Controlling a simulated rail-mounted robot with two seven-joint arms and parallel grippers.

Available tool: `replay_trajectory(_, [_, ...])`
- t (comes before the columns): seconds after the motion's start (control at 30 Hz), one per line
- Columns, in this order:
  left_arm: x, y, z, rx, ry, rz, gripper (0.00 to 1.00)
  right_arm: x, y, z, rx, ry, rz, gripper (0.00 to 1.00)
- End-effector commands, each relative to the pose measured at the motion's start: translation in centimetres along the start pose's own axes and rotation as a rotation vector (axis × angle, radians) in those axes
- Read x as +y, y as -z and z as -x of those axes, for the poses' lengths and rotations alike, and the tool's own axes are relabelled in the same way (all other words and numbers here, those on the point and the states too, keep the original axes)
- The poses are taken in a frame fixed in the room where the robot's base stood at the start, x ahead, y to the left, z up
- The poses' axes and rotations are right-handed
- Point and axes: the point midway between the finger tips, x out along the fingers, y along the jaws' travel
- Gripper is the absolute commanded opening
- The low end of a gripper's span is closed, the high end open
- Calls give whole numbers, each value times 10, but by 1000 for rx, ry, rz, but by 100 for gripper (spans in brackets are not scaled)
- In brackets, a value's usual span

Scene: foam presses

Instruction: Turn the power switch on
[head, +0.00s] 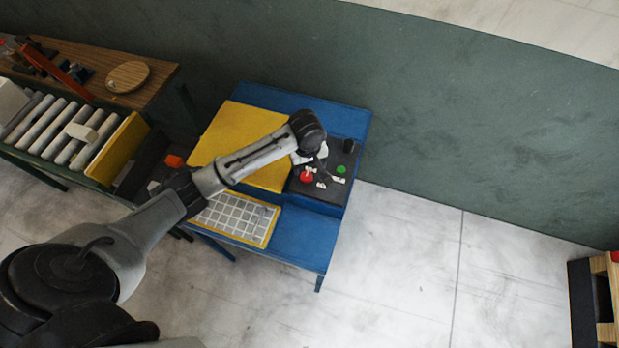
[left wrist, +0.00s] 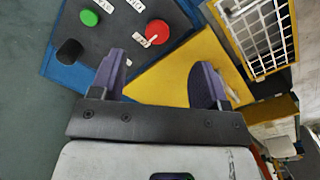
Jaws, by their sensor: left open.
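The dark control panel (head: 325,185) sits on the right side of the blue press table. It carries a red button (head: 306,177), a green button (head: 341,169) and a black knob (head: 349,146), with small white labels whose text I cannot read. I cannot tell for sure which control is the power switch. My left gripper (head: 318,161) is above the panel, and its arm hides part of it. In the left wrist view, my left gripper (left wrist: 158,84) is open and empty, with the red button (left wrist: 157,32), green button (left wrist: 89,18) and black knob (left wrist: 69,52) beyond the fingers.
A yellow plate (head: 232,131) and a yellow-framed grid (head: 245,220) are on the blue table (head: 305,242). A roller conveyor (head: 58,128) and a wooden bench (head: 95,66) stand at the left. A green wall (head: 450,110) runs behind.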

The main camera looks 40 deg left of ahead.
Motion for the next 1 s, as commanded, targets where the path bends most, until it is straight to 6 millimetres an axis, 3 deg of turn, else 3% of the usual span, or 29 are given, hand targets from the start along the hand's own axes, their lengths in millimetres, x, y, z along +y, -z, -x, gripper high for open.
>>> replay_trajectory(0.1, [4,22,7,3,16,102,69,-2,-2,-6,0,4,-1,0])
replay_trajectory(0.33, [5,33,0,-1,29,170,69,-4,-2,-6,0,9,-7,0])
replay_trajectory(0.8, [3,32,-84,0,28,167,69,-1,-3,-6,-2,2,-1,0])
replay_trajectory(1.0, [2,32,-109,2,28,167,69,1,-3,-6,-3,-3,4,0])
